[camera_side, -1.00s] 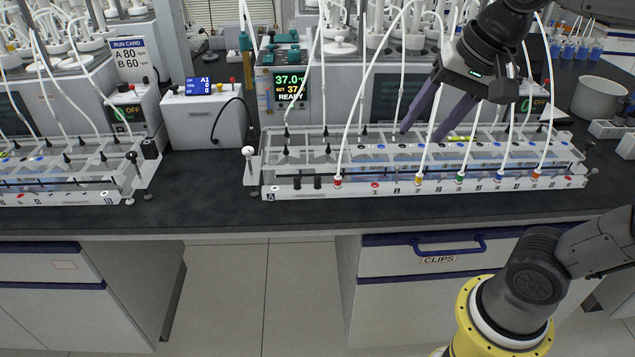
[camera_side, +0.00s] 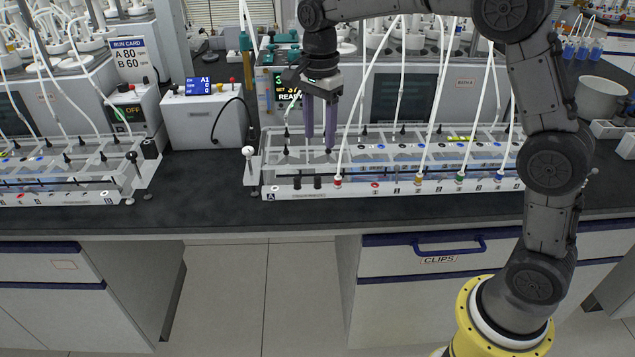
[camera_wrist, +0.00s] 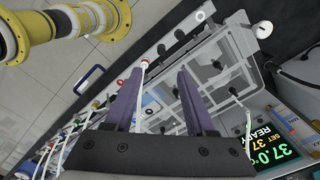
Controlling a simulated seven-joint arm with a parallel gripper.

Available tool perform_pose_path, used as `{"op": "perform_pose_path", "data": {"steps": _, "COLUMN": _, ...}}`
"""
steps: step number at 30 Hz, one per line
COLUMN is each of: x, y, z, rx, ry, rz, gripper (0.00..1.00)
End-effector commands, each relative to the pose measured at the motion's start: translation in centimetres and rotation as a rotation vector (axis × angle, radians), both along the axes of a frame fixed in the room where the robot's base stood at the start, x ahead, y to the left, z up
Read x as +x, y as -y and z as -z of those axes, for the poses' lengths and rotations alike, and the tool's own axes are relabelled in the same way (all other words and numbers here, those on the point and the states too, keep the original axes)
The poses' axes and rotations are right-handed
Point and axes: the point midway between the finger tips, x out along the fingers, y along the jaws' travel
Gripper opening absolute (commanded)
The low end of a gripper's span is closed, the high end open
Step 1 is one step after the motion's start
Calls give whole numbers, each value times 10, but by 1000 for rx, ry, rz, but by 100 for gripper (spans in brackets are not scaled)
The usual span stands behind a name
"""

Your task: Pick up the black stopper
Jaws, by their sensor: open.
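Two black stoppers stand side by side at the left end of the front rail of the clear rack, the left one (camera_side: 297,183) and the right one (camera_side: 317,182). In the wrist view, dark round tops (camera_wrist: 179,35) show on the rail beyond my fingertips. Smaller black caps (camera_side: 286,151) sit further back in the rack. My gripper (camera_side: 320,143) points down over the left part of the rack, behind and above the front stoppers. Its purple fingers are apart with nothing held, and they also show in the wrist view (camera_wrist: 160,72).
The rack (camera_side: 400,189) has coloured ports and several white tubes rising from it, one (camera_side: 352,115) just right of my fingers. Bare dark bench (camera_side: 205,190) lies left of the rack.

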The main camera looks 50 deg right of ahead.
Motion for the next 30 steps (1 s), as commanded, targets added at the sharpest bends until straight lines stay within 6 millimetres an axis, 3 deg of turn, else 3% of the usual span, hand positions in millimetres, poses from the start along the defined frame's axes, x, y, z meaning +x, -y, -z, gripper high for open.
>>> {"op": "perform_pose_path", "data": {"steps": 3, "x": -1, "y": 0, "z": 25, "rx": 0, "ry": -5, "rz": -1, "gripper": 56}}
{"op": "perform_pose_path", "data": {"steps": 9, "x": -1, "y": 0, "z": 55, "rx": 0, "ry": -3, "rz": -1, "gripper": 56}}
{"op": "perform_pose_path", "data": {"steps": 16, "x": 0, "y": -1, "z": 69, "rx": 0, "ry": -2, "rz": -1, "gripper": 56}}
{"op": "perform_pose_path", "data": {"steps": 24, "x": 2, "y": -3, "z": 106, "rx": 0, "ry": -2, "rz": -1, "gripper": 56}}
{"op": "perform_pose_path", "data": {"steps": 30, "x": 2, "y": -3, "z": 114, "rx": 0, "ry": 2, "rz": -1, "gripper": 56}}
